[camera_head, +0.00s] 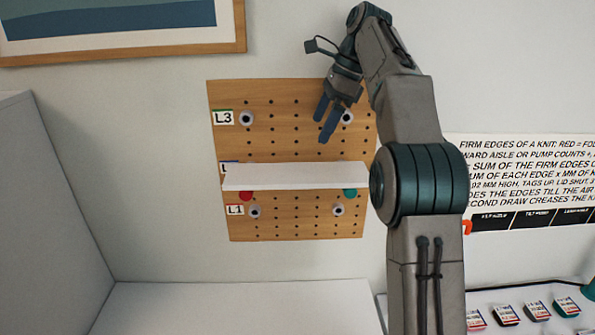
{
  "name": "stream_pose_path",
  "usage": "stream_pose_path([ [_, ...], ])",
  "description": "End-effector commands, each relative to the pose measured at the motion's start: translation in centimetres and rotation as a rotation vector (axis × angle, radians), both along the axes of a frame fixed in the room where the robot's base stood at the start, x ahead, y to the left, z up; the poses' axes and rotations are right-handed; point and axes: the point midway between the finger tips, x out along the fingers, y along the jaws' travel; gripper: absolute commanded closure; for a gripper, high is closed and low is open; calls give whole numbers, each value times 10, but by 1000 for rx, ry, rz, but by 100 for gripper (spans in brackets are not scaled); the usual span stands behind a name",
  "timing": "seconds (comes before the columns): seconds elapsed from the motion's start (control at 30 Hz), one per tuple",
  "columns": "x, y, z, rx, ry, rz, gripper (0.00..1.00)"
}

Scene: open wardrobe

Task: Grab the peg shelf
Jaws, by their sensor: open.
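The white peg shelf (295,176) is level across the wooden pegboard (290,222) at its middle row, covering most of that row's label. A red peg end (246,195) and a green peg end (350,192) show just under its two ends. My gripper (328,122) is open and empty above the shelf, near the board's upper right. Its two blue fingers point down, apart from the shelf. My arm hides the board's right edge.
Grey pegs (247,118) sit at L3, and others (255,212) at L1. A framed picture (120,30) hangs upper left. A printed sign (525,180) is at right, above several small tagged items (506,314). The white surface (235,308) below the board is bare.

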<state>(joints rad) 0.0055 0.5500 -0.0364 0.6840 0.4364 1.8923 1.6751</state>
Motion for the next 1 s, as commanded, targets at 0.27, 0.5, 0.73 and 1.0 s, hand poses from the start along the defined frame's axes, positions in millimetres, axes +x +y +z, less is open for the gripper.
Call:
stream_pose_path([
  [0.27,-1,13,-31,0,2,2,0],
  [0.5,-1,24,-58,-1,1,3,0],
  [0.73,-1,28,-68,-1,-1,2,0],
  [1.0,-1,41,-97,-1,2,2,0],
])
